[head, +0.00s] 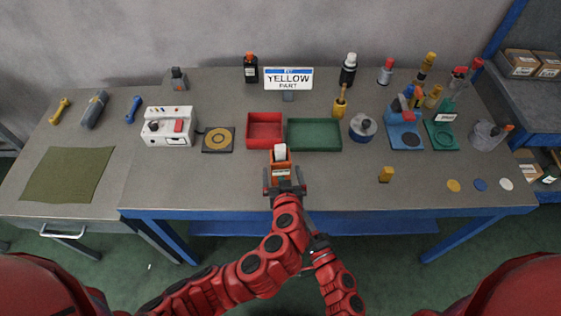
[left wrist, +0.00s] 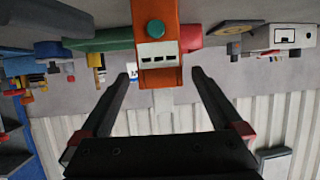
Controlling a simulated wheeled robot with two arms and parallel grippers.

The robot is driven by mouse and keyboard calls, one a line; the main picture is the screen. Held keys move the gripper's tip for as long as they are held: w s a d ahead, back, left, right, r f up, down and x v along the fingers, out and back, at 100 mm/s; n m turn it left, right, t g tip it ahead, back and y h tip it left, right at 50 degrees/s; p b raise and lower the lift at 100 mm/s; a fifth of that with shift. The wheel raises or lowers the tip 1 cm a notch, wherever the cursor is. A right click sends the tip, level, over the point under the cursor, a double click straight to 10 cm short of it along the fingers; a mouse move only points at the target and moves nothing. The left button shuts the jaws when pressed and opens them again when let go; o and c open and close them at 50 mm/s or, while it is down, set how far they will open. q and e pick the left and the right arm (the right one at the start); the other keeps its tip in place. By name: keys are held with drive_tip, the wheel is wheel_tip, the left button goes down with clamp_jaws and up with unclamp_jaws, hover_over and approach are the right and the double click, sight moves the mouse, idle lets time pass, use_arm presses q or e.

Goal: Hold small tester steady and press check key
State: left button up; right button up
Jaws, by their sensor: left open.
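The small tester (head: 281,168) is an orange box with a white top part, standing on the table in front of the red tray. In the left wrist view the orange tester (left wrist: 159,32) shows a round teal key (left wrist: 155,28) and a pale panel with dark slots. My left gripper (head: 284,186) is at the near side of the tester. Its two fingers (left wrist: 160,73) are apart, with the tester's end between or just beyond the tips; contact cannot be told. My right arm is low, before the table's front edge, its gripper (head: 316,243) small and partly hidden behind my left arm.
Behind the tester are a red tray (head: 265,117) and a green tray (head: 341,136). A white device (head: 154,138) and a dark square pad (head: 205,144) stand left. A yellow block (head: 386,174) and several discs lie right. The table's front strip is mostly clear.

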use_arm(q)
drive_tip(key=x, duration=0.6)
drive_tip(key=shift+c, duration=0.2)
drive_tip(key=c, duration=1.5)
drive_tip(key=shift+o, duration=0.2)
use_arm(e)
clamp_jaws()
idle(1.2)
